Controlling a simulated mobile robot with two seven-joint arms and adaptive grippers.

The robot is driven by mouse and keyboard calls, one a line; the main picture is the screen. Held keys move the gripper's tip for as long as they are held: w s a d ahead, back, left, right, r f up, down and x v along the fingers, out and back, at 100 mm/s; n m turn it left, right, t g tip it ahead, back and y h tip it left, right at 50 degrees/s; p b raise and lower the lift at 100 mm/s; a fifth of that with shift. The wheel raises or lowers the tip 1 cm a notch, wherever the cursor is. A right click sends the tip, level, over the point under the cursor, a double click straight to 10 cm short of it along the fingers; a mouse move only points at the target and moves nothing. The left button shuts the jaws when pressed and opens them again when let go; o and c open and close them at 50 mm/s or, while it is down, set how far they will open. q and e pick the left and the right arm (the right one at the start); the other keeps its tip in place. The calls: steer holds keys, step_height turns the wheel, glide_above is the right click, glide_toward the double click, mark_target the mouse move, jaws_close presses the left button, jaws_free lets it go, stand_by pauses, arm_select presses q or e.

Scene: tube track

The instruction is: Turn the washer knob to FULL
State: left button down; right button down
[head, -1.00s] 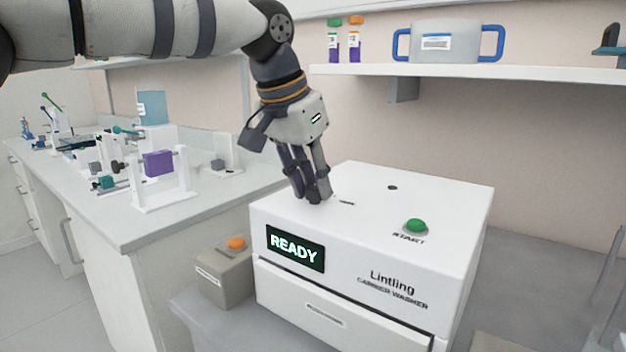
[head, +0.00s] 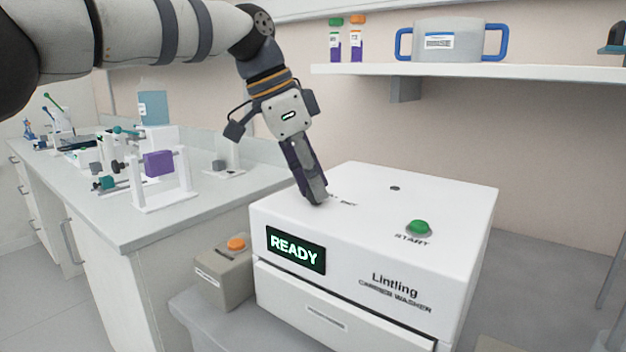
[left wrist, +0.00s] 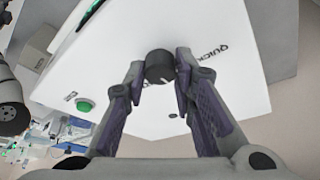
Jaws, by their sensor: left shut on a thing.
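The white washer (head: 400,275) stands in front of me with a lit READY display (head: 295,250) and a green START button (head: 418,227). My left gripper (head: 316,196) points down at the left part of its top. In the left wrist view the dark round knob (left wrist: 159,66) is between the two fingertips (left wrist: 160,72), and the gripper is shut on it. A small white mark shows on the knob. A QUICK label (left wrist: 213,60) is to the right of the knob there. The fingers hide the knob in the head view. I cannot make out a FULL label. My right gripper is not in view.
A grey box with an orange button (head: 236,244) stands left of the washer. A bench (head: 215,205) with stands and a purple block (head: 159,163) is at the left. A shelf (head: 470,72) above holds a pot (head: 447,41) and two tubes.

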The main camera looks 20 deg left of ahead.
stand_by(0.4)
arm_select(q)
steer(key=c, duration=1.3)
jaws_free()
steer(key=shift+c, duration=0.2)
steer(key=shift+r, duration=0.1)
steer(key=v, duration=1.2)
